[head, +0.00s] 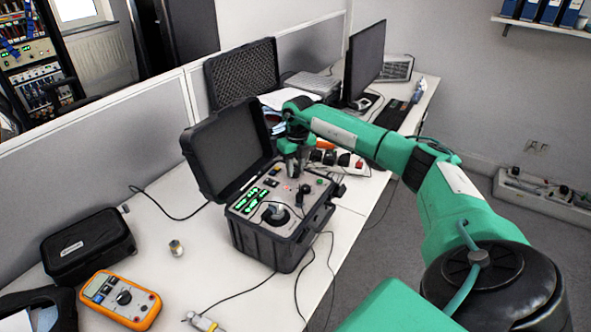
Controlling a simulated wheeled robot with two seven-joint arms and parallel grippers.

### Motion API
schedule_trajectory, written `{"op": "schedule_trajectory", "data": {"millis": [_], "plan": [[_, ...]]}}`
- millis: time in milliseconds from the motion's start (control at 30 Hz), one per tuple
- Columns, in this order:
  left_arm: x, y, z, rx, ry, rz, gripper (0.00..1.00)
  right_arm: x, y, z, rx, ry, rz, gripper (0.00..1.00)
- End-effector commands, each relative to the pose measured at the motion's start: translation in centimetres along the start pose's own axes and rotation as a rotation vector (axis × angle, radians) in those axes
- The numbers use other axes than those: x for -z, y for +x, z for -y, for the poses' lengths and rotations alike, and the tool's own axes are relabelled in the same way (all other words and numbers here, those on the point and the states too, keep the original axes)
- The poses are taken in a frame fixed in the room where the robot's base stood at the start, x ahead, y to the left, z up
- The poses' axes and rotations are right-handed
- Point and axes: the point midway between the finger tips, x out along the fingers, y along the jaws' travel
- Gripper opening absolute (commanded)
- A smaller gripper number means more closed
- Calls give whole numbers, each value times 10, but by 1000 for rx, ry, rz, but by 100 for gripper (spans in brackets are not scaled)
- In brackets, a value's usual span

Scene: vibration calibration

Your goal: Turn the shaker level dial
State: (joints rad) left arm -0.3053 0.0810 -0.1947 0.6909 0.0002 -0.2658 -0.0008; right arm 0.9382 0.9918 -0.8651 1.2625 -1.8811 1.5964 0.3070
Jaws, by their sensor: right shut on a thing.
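The shaker unit (262,240) is a black case with its lid raised, standing on the white desk. Its grey panel carries green displays (247,199), a round black shaker mount (275,213) with a light-coloured piece on it, and a dark knob or connector (303,196). My right gripper (294,172) reaches down to the back right part of the panel and is shut on the shaker level dial, which its fingers hide almost wholly. I cannot tell the dial's angle. My left gripper is out of view.
An orange multimeter (120,299), a black pouch (87,246) and a small metal cylinder (176,248) lie on the desk at left. Cables run in front of the case.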

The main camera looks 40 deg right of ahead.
Motion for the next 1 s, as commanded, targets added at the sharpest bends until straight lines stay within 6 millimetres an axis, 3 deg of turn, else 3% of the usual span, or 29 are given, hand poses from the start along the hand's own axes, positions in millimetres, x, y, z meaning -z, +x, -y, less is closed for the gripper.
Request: {"op": "schedule_trajectory", "data": {"millis": [467,1000], "plan": [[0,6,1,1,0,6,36,-1,0,0,1,-449,-22,4],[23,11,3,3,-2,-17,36,-2,0,0,2,-960,-49,4]]}}
